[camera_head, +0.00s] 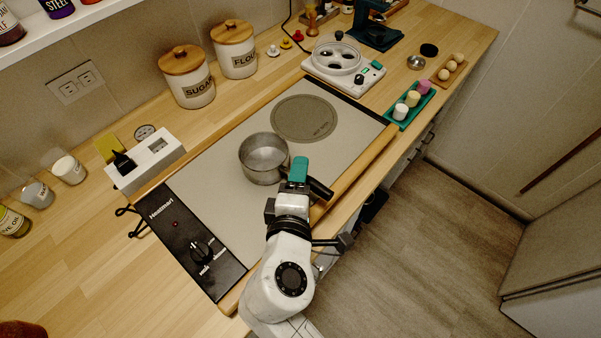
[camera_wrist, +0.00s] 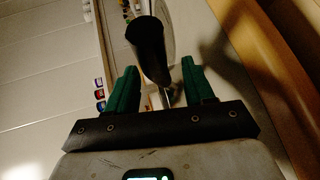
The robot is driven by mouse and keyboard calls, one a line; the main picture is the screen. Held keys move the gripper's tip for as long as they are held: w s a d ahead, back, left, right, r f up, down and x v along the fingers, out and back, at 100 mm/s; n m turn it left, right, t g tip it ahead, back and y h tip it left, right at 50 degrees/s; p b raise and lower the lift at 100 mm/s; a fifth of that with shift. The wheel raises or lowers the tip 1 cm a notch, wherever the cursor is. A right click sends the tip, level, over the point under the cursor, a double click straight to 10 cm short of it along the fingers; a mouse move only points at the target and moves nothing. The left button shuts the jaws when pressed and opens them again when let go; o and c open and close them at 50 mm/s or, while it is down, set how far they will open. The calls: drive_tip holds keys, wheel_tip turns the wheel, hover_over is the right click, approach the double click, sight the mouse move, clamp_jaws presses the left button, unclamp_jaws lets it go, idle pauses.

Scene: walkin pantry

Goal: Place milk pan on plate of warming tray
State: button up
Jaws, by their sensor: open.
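The grey metal milk pan (camera_head: 264,160) stands on the pale surface of the warming tray (camera_head: 215,190), left of and apart from the round dark plate (camera_head: 307,118). Its black handle (camera_head: 320,188) points toward the front right, near my gripper (camera_head: 299,172). In the wrist view the dark handle (camera_wrist: 149,48) lies between the two green fingers of my gripper (camera_wrist: 158,85), which are apart. I cannot tell whether either finger touches the handle. The round plate is empty.
The tray's black control panel (camera_head: 192,240) with a knob is at the near left. Wooden rails edge the tray. Sugar and flour canisters (camera_head: 188,77) stand behind it. An egg cooker (camera_head: 343,68) and a teal cup holder (camera_head: 409,106) stand beyond its far end.

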drive_tip(key=b+v, duration=0.1)
drive_tip(key=v, duration=0.9)
drive_tip(key=shift+s+r, duration=0.1)
drive_tip(key=shift+s, duration=0.25)
idle(0.6)
